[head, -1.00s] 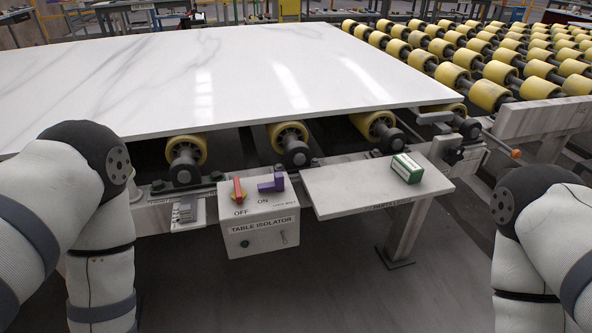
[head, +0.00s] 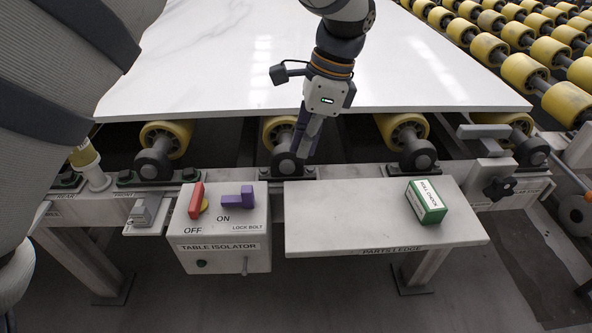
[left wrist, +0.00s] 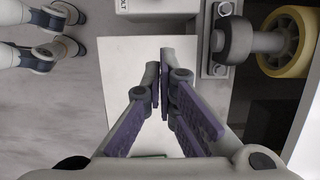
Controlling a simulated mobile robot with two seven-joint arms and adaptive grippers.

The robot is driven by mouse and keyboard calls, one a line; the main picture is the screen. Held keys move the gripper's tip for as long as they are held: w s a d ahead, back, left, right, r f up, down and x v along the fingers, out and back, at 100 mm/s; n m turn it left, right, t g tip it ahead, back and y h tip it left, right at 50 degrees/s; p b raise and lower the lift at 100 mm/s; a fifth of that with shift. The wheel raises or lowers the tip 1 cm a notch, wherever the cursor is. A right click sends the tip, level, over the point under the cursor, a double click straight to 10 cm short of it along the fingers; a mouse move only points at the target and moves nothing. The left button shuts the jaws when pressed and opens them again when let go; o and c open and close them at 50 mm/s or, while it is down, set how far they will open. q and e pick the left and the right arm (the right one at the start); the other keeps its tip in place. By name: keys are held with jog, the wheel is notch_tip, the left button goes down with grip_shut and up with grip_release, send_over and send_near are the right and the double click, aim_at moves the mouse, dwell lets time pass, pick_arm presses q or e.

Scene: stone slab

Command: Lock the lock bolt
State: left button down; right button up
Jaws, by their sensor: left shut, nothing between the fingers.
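The lock bolt (head: 238,199) is a purple L-shaped piece on top of the table isolator box (head: 218,262), at the right beside the ON label. A red handle (head: 196,200) on a yellow base stands left of it, above the OFF label. My left gripper (head: 304,152) points down above the rail, to the right of the lock bolt and apart from it. It is shut and empty. In the left wrist view its closed fingers (left wrist: 160,62) are over the white shelf, and the isolator box (left wrist: 158,8) shows at the top edge. My right gripper is out of view.
The parts shelf (head: 345,220) right of the isolator carries a green-and-white roll chock box (head: 427,202). Behind are yellow rollers (head: 402,130) and the overhanging stone slab (head: 230,75). A black knob (head: 500,188) sits at the right on the frame.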

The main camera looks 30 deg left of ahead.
aim_at(237, 197)
pick_arm(q)
jog(key=x, duration=0.6)
jog(key=s+x, duration=0.1)
jog(key=x, duration=0.2)
jog(key=shift+s+a+f, duration=0.1)
jog(key=shift+f, duration=0.15)
jog(key=s+a, duration=0.2)
jog(key=a, duration=0.1)
jog(key=shift+a+p, duration=0.25)
jog(key=shift+p, duration=0.15)
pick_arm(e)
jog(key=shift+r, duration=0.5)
